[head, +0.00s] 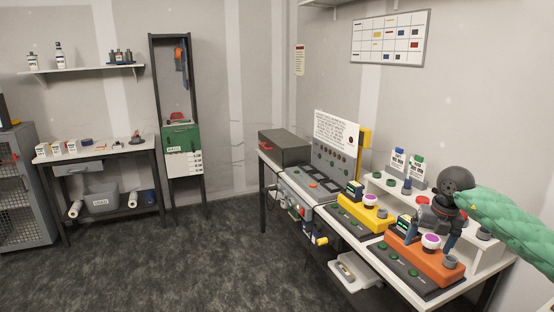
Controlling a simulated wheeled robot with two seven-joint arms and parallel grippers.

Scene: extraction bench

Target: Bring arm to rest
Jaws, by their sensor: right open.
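My right arm comes in from the right in a green quilted sleeve. My right gripper (432,238) points down over the orange device (415,260) on the bench (455,299). Its dark fingers are apart, on either side of a white knob with a purple top (431,242). I cannot tell whether a finger touches the device. Nothing is seen held. My left gripper is not in view.
A yellow device (362,214) stands left of the orange one. A white raised shelf (487,251) with bottles and labels is behind. A grey control panel (308,187) and dark box (284,147) stand farther back. A pulled-out tray (354,273) sits below. The left floor is clear.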

